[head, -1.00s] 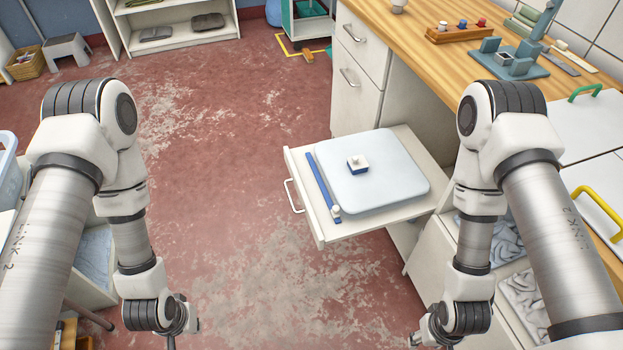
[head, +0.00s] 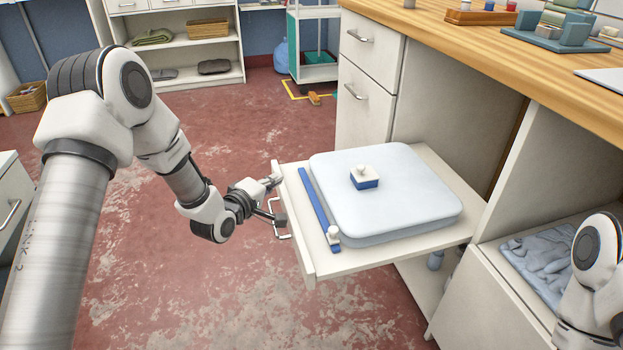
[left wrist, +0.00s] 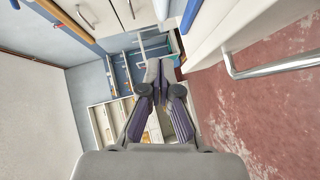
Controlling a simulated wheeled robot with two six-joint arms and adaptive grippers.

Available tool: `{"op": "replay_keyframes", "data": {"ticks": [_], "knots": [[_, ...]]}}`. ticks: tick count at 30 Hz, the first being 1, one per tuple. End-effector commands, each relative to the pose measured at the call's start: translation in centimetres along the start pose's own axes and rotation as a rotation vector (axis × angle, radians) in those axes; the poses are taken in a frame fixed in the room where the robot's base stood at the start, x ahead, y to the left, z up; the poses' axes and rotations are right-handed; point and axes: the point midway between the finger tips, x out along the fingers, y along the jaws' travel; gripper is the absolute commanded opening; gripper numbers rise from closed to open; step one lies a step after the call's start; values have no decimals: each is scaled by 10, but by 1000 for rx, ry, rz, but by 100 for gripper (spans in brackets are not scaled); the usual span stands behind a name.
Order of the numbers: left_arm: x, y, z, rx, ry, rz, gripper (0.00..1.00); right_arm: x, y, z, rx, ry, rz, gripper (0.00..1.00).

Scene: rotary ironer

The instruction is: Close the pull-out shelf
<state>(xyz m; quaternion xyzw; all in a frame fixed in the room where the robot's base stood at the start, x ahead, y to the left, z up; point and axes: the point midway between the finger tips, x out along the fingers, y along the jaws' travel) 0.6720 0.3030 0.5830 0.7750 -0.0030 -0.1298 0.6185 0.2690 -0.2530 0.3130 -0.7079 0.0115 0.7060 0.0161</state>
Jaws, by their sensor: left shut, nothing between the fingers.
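The pull-out shelf (head: 400,250) is a white board extended from under the wooden counter. Its pale front panel faces left and carries a metal bar handle (head: 284,236). The handle also shows at the right of the left wrist view (left wrist: 270,69). My left gripper (head: 276,183) is at the shelf's front, close to the far end of the handle; I cannot tell whether it touches. In the left wrist view its dark fingers (left wrist: 157,75) meet at the tips with nothing between them. My right gripper is hidden; only part of that arm shows at lower right.
A pale blue pad (head: 405,205) lies on the shelf with a small blue-and-white block (head: 364,178) on it. A blue bar (head: 318,208) lies along the shelf's front side. Drawers (head: 368,80) stand behind the shelf.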

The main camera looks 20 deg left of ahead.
Motion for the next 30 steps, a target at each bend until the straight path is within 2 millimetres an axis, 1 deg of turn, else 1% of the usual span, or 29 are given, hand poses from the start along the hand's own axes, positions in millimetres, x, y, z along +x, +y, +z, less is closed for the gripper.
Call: {"op": "replay_keyframes", "data": {"ticks": [1,10,12,15,18,30], "knots": [[11,-4,1,4,-1,1,0,8,0,0,0,0,0,46],[77,-6,2,4,-1,-1,0,33,0,0,0,-1,0,46],[88,-7,12,6,-4,-2,0,40,0,0,0,-1,0,46],[97,-6,23,4,-4,-3,0,46,0,0,0,-1,0,46],[103,-4,28,3,-1,-2,0,49,0,0,0,-1,0,46],[105,-2,30,2,-1,-4,0,48,0,0,0,-1,0,46]]}}
